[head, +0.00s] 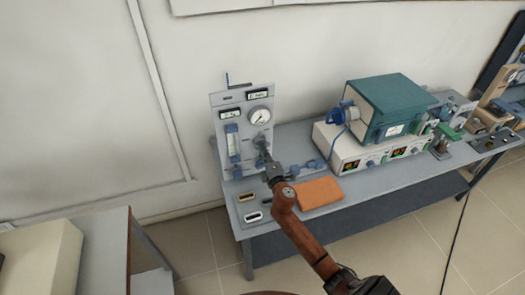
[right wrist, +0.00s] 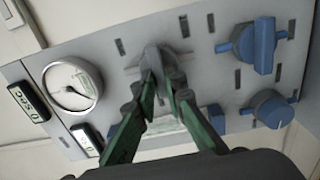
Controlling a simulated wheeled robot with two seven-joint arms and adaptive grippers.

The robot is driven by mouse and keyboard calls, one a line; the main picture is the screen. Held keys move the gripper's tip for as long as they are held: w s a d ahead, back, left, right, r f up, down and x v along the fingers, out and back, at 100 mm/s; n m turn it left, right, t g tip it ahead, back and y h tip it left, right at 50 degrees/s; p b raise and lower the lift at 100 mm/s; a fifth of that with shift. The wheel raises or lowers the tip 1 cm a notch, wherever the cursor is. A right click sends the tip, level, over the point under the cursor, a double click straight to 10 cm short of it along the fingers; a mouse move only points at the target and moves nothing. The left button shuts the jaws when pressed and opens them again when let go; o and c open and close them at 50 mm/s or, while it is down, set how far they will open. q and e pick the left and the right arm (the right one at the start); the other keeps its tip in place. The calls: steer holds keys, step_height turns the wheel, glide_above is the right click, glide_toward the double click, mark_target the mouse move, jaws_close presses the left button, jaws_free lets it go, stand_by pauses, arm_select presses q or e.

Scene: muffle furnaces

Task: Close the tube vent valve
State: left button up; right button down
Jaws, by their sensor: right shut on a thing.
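The gas panel (head: 241,98) stands upright at the back left of the bench. My right gripper (head: 264,158) reaches its lower right front. In the right wrist view its green fingers (right wrist: 160,82) are shut on a grey valve handle (right wrist: 155,58), one finger on each side. The fingers hide part of the handle, and I can read no label on it. Two blue valve knobs (right wrist: 258,45) (right wrist: 271,108) sit to its right in that view, apart from the fingers. My left gripper is not in view.
A round gauge (head: 260,116) and small displays (head: 258,94) sit on the panel. A teal furnace (head: 392,106) on a white control unit (head: 340,157) stands to the right. Floor in front is clear.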

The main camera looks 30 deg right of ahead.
steer(key=shift+a, duration=0.1)
steer(key=c, duration=2)
jaws_free()
steer(key=v, duration=1.2)
